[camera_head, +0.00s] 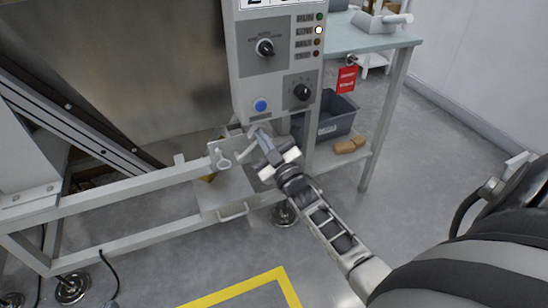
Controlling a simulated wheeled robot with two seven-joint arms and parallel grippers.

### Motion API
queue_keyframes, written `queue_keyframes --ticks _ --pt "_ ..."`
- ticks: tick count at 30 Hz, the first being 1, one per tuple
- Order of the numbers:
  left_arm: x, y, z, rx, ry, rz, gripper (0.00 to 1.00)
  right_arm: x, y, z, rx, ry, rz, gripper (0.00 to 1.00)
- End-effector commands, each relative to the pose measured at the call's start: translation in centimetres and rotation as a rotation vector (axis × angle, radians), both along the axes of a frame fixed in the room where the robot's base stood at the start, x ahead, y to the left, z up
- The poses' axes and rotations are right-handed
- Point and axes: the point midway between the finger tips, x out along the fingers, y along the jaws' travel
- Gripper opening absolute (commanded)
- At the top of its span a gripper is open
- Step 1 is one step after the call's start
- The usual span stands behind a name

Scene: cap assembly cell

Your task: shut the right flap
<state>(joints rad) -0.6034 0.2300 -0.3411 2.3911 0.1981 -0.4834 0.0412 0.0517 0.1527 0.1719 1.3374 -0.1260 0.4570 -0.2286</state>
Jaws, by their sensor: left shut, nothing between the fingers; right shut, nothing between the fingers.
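My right gripper (258,136) reaches in from the lower right and is shut with nothing between its fingers. Its fingertips are just under the lower edge of the grey control box (277,80). A small light-grey plate (217,150) with a round fitting and a short bar sits just left of the fingers, on the machine frame. I cannot tell whether this plate is the right flap, nor whether the fingers touch it. The gripper body partly hides what lies behind it. My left gripper is not in view.
A tray with a handle (233,212) hangs below the frame beam (130,190). A side table (372,42) stands at the right, with a dark bin (337,117) and brown blocks (350,145) on its lower shelf. A red tag (347,79) hangs there. The floor in front is clear, with yellow tape (240,290).

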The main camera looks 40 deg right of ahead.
Motion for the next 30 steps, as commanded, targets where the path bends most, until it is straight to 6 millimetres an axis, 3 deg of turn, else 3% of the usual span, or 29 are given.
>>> queue_keyframes --ticks 2,4,9,30 --pt "-0.1 -0.2 -0.6 -0.021 0.004 -0.003 0.0 1.3 -0.2 -0.1 -0.001 0.001 0.0 0.0" --pt "0.2 -0.4 0.0 -0.059 -0.012 -0.003 0.0 0.9 -0.8 -1.7 0.001 0.005 -0.001 0.0" --pt "0.5 -0.7 0.7 -0.111 -0.026 -0.006 0.0 0.6 -1.7 -3.0 0.0 0.002 0.0 0.0" --pt "0.4 -0.9 0.8 -0.153 -0.024 -0.005 0.0 1.0 -1.3 -3.7 0.041 -0.009 0.016 0.0"
